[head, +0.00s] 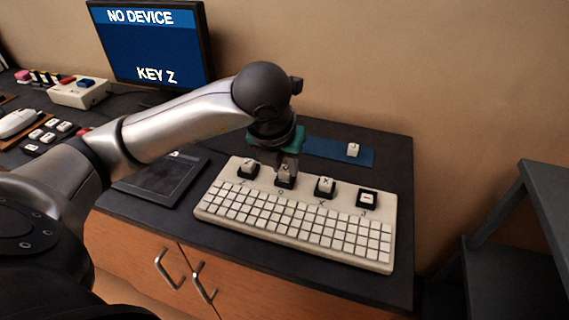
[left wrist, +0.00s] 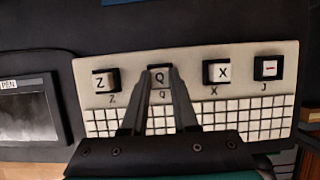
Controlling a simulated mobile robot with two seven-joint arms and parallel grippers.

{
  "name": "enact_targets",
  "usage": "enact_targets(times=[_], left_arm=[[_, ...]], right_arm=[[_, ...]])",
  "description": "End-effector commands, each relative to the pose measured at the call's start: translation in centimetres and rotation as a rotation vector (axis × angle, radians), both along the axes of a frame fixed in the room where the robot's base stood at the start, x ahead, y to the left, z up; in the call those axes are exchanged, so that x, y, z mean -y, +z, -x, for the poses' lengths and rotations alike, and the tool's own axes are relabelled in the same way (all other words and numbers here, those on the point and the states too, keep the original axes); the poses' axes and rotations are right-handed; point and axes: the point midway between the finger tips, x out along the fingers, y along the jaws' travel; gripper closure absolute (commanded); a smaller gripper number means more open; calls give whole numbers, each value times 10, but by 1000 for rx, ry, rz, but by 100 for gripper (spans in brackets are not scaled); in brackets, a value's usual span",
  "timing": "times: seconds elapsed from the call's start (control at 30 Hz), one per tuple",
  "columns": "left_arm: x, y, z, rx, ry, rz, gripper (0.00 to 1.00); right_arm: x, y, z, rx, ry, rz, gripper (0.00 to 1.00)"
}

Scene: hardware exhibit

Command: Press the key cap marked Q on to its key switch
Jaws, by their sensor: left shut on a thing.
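The white key cap marked Q (left wrist: 160,79) sits between the fingertips of my left gripper (left wrist: 160,72). The cap is over the second black switch base, above the printed letter Q on the keyboard (left wrist: 196,122). In the head view my left gripper (head: 286,172) points down at this spot and partly hides the cap. It is shut on the cap. I cannot tell whether the cap is fully seated or slightly raised. My right gripper is in neither view.
Z cap (left wrist: 102,82) and X cap (left wrist: 222,73) flank Q. The J switch (left wrist: 268,67) looks capless. A loose white cap (head: 352,149) lies on a blue mat (head: 325,151). A tablet (head: 160,178) lies left. The monitor (head: 150,45) reads "NO DEVICE" and "KEY Z".

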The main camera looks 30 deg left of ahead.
Motion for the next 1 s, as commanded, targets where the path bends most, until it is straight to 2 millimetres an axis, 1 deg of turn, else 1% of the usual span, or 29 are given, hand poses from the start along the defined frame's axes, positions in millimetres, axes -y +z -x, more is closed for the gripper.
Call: enact_targets(times=[0.27, 0.4, 0.43, 0.73, 0.9, 0.93, 1.0], left_arm=[[0, -4, 0, 0, 0, 0, 100], [0, -3, 0, 0, 0, 0, 100], [0, -3, 0, 0, 0, 0, 71], [0, -3, 0, 0, 0, 0, 38], [0, -3, 0, 0, 0, 0, 38], [0, -3, 0, 0, 0, 0, 35], [0, -3, 0, 0, 0, 0, 27]], right_arm=[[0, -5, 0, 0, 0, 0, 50], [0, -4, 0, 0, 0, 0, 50], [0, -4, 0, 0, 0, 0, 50], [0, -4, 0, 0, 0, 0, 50], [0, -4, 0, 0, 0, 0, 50], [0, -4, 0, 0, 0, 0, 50], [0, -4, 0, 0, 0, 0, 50]])
